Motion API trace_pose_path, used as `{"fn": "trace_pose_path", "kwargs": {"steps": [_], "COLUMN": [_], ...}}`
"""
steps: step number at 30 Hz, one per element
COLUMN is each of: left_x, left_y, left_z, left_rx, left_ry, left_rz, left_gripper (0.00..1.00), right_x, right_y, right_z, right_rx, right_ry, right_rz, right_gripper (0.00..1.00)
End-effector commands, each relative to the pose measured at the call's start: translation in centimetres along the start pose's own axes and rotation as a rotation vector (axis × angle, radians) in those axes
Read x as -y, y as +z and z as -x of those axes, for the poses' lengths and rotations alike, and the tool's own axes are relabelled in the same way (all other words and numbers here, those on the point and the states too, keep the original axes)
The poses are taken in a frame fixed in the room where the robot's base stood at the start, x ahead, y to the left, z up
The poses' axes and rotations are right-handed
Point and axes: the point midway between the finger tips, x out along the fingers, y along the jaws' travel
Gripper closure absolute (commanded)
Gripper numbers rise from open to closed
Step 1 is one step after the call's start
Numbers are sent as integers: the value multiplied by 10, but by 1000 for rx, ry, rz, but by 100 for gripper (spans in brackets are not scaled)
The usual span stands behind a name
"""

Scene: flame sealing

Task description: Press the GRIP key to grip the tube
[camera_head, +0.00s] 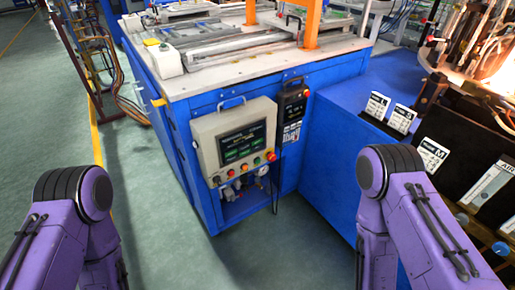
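A grey control box (237,143) is mounted on the front of the blue machine cabinet. It has a dark screen (243,143) with green keys and a row of coloured buttons below. A smaller black panel (292,106) with a red button and pale keys hangs to its right. The labels are too small to read, so I cannot tell which key is GRIP. I cannot make out a tube. My purple arm links show at the lower left and lower right, apart from the panels. Both grippers are out of view.
A lit, glowing machine (488,55) stands at the upper right. Several white label cards (433,155) stand along the dark equipment's edge. A blue ledge (335,135) joins the cabinet on the right. The green floor (190,255) before the cabinet is clear. Cables hang at the left.

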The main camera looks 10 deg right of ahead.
Motion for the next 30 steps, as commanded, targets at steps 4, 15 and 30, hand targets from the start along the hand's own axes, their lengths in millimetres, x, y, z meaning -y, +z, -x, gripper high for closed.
{"fn": "trace_pose_path", "kwargs": {"steps": [4,15,30], "left_x": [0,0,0], "left_y": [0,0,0], "left_z": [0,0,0], "left_rx": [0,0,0], "left_ry": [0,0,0], "left_rz": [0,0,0], "left_gripper": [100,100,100], "right_x": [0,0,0], "right_y": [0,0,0], "right_z": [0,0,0], "right_rx": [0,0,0], "right_ry": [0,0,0], "right_rz": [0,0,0], "right_gripper": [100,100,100]}}
